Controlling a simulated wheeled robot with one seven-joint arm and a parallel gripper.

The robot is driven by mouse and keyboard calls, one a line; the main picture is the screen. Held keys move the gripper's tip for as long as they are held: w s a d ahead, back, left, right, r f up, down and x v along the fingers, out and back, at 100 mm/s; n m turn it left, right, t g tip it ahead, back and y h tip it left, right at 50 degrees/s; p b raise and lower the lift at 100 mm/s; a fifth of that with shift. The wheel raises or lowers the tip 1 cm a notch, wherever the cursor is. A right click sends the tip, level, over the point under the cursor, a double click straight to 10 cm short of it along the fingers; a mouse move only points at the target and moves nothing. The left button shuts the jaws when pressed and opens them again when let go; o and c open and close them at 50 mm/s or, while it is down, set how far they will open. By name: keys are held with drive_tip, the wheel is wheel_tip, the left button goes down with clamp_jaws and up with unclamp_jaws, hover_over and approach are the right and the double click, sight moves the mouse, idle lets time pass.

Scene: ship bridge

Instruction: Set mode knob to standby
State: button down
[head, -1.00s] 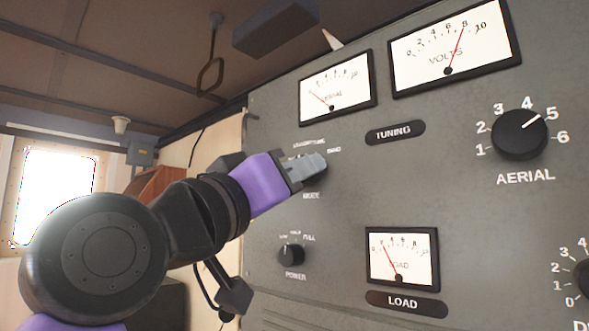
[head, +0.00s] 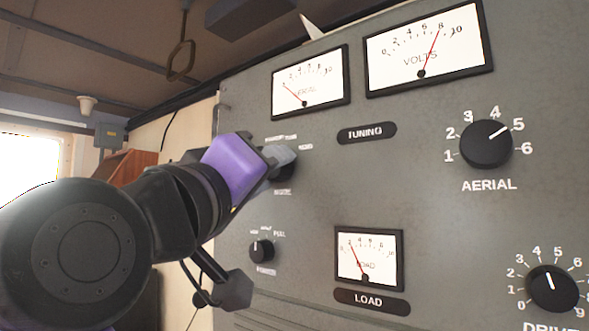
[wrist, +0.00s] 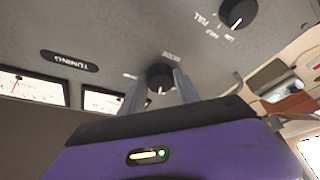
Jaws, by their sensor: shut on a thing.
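The mode knob (wrist: 160,76) is a black round knob on the grey panel, with MODE printed beside it. In the wrist view it sits between the two grey fingers of my gripper (wrist: 156,90), which are shut on its sides. In the head view my gripper (head: 281,156) reaches the panel from the left and covers most of the knob (head: 288,172). A small pale mark shows on the knob in the wrist view. The position labels around it are too small or too covered to read surely, so its setting is unclear.
The power knob (head: 261,250) is below the mode knob. The aerial knob (head: 486,144) and drive knob (head: 552,288) are farther right. A hanging handle (head: 181,60) is at upper left.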

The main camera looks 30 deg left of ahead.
drive_tip(key=c, duration=0.9)
unclamp_jaws()
drive_tip(key=b+v, duration=0.3)
drive_tip(key=v, duration=0.5)
